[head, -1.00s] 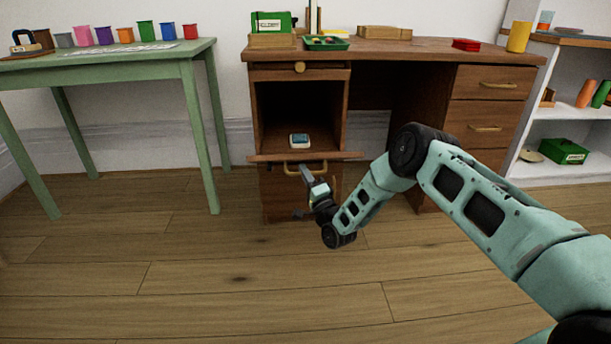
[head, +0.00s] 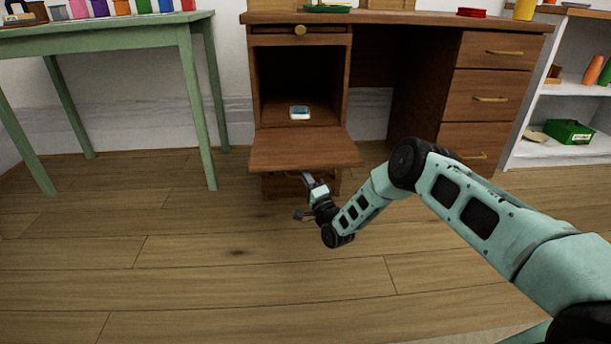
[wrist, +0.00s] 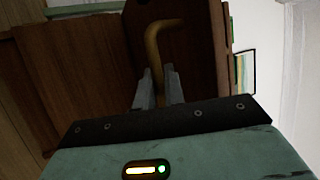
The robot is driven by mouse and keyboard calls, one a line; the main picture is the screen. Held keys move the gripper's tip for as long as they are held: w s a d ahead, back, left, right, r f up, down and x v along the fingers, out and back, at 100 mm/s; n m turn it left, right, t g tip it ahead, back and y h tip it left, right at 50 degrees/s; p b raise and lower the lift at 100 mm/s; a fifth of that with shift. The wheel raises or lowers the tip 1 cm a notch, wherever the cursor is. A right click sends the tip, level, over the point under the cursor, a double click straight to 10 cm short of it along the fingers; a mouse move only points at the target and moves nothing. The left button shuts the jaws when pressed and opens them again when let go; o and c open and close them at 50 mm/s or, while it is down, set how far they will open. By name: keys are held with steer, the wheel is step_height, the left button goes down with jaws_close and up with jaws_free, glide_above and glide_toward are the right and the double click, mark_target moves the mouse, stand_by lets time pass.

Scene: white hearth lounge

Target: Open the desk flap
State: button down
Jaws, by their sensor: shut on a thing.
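The desk flap (head: 305,149) is a brown wooden panel hinged at its bottom edge on the left side of the desk (head: 420,22). It is folded down and sticks out towards me, with the dark compartment (head: 297,80) above it open. In the wrist view the brass handle (wrist: 153,45) runs down between the grey fingers of my gripper (wrist: 158,88). My gripper is shut on this handle. In the head view my gripper (head: 308,180) is just below the flap's front edge, and the flap hides the handle.
A small white and blue thing (head: 299,112) lies inside the compartment. A green table (head: 120,29) stands at the left. Drawers (head: 490,98) are at the desk's right, and white shelves (head: 560,105) stand beyond. The wooden floor in front is clear.

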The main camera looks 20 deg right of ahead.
steer(key=c, duration=1.5)
jaws_free()
steer(key=p+v, duration=0.7)
steer(key=v, duration=1)
steer(key=shift+s, duration=0.2)
steer(key=shift+f, duration=0.1)
